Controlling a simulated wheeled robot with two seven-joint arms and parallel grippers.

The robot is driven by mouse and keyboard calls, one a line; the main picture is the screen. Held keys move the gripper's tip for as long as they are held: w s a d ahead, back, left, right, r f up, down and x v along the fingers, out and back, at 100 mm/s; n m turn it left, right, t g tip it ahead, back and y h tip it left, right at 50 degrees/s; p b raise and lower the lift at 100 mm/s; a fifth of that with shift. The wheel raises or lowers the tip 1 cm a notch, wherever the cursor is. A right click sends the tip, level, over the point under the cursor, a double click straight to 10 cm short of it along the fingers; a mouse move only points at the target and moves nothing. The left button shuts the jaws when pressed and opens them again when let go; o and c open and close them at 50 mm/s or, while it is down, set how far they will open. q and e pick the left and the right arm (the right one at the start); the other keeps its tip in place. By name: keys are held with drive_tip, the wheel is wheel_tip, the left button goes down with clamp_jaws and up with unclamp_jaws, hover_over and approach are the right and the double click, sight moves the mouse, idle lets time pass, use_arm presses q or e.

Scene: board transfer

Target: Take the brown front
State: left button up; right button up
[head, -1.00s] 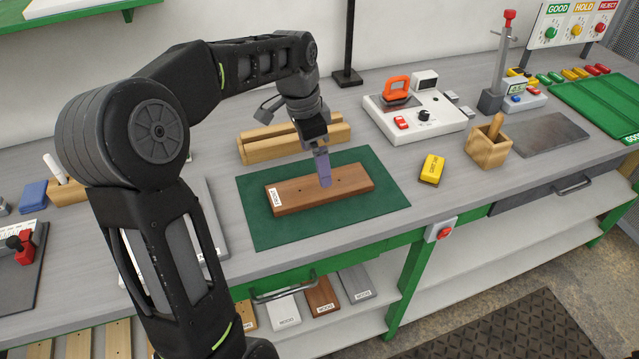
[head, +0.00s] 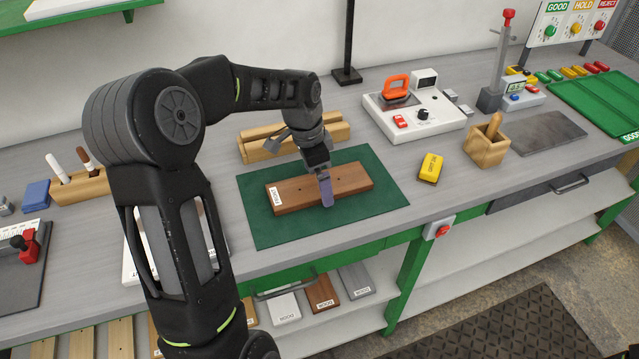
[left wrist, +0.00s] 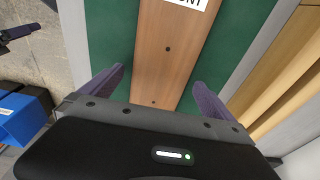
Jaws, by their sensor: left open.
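The brown front (head: 290,194) is a long brown board with two dark holes and a white label at its left end. It lies flat on the green mat (head: 265,231) on the bench. It also shows in the left wrist view (left wrist: 167,75), running between the two fingers. My left gripper (head: 326,192) is over the board's middle to right part, its purple fingers pointing down. In the left wrist view the gripper (left wrist: 158,82) is open, with one finger on each side of the board and a gap to each.
Wooden rails (head: 262,148) lie behind the mat. A yellow block (head: 430,167), a wooden box (head: 487,150) and a white device (head: 440,118) stand to the right. Labelled boards lie on the shelf below. The bench right of the mat is partly clear.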

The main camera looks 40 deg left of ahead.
use_arm(q)
drive_tip(key=shift+f, duration=0.45)
drive_tip(key=c, duration=1.7)
drive_tip(key=shift+r, duration=0.1)
wheel_tip(320, 180, up, 10)
drive_tip(key=shift+b, duration=0.6)
drive_tip(key=shift+d, duration=0.1)
